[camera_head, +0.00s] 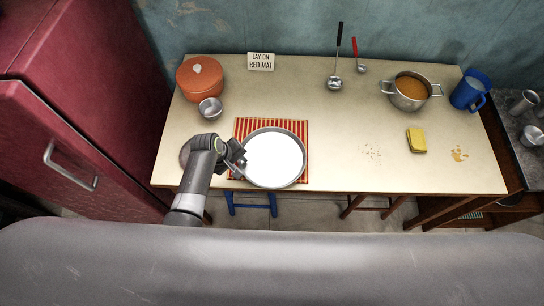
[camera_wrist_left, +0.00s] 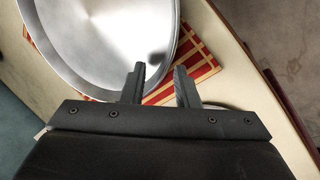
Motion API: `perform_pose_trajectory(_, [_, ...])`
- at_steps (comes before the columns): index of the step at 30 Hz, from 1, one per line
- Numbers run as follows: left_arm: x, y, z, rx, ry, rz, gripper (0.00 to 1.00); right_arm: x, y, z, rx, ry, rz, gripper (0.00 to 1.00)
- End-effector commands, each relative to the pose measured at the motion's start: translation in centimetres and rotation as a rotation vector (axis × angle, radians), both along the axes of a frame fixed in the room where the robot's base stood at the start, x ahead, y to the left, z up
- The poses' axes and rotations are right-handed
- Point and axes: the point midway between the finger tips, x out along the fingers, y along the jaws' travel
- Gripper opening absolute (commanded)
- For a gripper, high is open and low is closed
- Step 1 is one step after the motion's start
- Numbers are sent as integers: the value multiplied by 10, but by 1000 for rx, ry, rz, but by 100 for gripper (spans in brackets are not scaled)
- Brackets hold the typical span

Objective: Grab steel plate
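The steel plate (camera_head: 275,158) is a round, shallow dish with a bright white inside and a grey rim. It is on the red-and-yellow striped mat (camera_head: 243,127) near the table's front edge. My left gripper (camera_head: 240,161) is at the plate's left rim. In the left wrist view the plate (camera_wrist_left: 95,40) fills the upper left, and my left gripper (camera_wrist_left: 160,72) shows two dark fingers with a gap between them. One finger overlaps the plate's rim and the other is over the mat. Whether they touch the rim is unclear. My right gripper is not in view.
An orange pot (camera_head: 200,82) and small metal bowl (camera_head: 210,108) stand at the left. Ladles (camera_head: 336,83), a pot of orange food (camera_head: 409,92), a blue jug (camera_head: 468,92) and a yellow sponge (camera_head: 416,140) are farther right. A round item (camera_head: 185,151) is partly hidden by my arm.

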Motion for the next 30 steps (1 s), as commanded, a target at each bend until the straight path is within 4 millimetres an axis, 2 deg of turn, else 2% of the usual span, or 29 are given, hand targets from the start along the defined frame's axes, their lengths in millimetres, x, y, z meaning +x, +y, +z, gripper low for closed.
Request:
perform_pose_trajectory(7, [0, 0, -1, 0, 0, 0, 28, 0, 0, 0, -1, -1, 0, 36])
perform_pose_trajectory(12, [0, 0, -1, 0, 0, 0, 6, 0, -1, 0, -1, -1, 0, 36])
perform_pose_trajectory(14, [0, 0, -1, 0, 0, 0, 0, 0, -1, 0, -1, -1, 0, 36])
perform_pose_trajectory(30, [1, -1, 3, -1, -2, 0, 0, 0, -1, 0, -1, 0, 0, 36])
